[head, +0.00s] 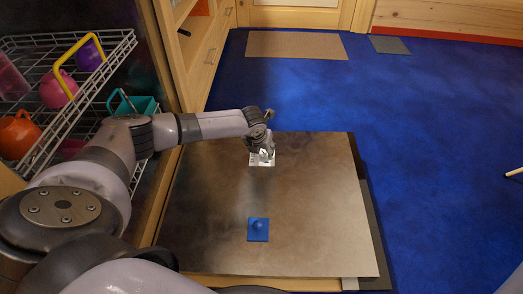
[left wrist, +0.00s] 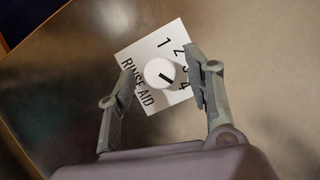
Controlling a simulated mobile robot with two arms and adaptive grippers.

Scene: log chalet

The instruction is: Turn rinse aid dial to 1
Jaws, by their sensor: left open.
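The white rinse aid dial (left wrist: 160,73) is round and sits on a white square plate (left wrist: 150,102) marked RINSE AID with the numbers 1 to 4. Its black line points to the lower right, toward the 4. In the head view the plate (head: 262,159) lies on the open door panel and my left gripper (head: 262,148) hides part of it. In the left wrist view my left gripper (left wrist: 163,70) is open, with one finger on each side of the dial. My right gripper is not in view.
A blue square with a round knob (head: 258,229) is on the open door panel (head: 317,205), nearer to me. A wire rack (head: 84,62) with colourful cups stands at the left.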

